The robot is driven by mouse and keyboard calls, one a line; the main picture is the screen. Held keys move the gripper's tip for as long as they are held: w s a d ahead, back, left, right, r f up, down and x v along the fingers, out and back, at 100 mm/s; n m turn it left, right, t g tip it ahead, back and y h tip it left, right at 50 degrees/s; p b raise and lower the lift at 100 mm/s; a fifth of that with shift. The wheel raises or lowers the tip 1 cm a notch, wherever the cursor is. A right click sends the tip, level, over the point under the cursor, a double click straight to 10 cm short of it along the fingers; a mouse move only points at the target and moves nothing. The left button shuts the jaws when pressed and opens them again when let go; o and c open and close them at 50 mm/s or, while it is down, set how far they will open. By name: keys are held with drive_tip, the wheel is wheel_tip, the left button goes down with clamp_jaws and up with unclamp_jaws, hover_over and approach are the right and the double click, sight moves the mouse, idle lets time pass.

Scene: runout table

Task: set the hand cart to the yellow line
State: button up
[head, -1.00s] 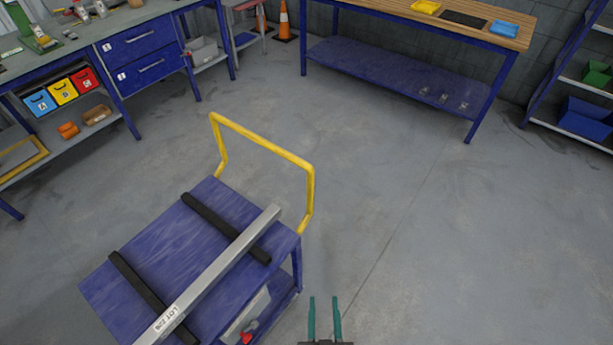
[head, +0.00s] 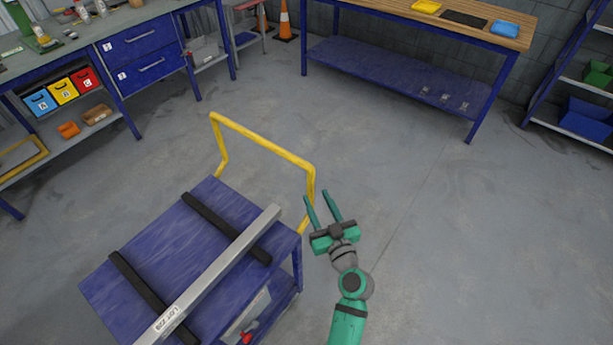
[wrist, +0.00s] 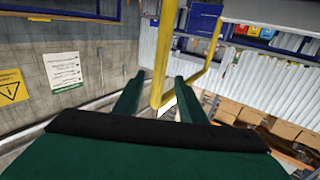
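The hand cart stands at lower left in the head view, with a blue deck (head: 165,235) and a yellow tubular handle (head: 262,146) at its far end. My gripper (head: 317,195) is open and empty beside the handle's right upright, its left finger overlapping the upright in the picture. In the wrist view, the yellow handle (wrist: 165,45) shows between my two open fingertips (wrist: 160,82). I cannot tell whether they touch it. A long metal bar (head: 225,262) lies across two black strips on the deck. I see no yellow line on the floor.
A workbench with blue drawers (head: 145,55) stands at upper left. A wood-topped table (head: 380,8) stands at the back, a shelf rack (head: 560,90) at right and an orange cone (head: 285,22) at the back. The floor (head: 470,230) right of the cart is clear.

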drive_tip(key=x, duration=1)
drive_tip(key=shift+w+a, duration=0.1)
drive_tip(key=shift+c, duration=0.6)
clamp_jaws()
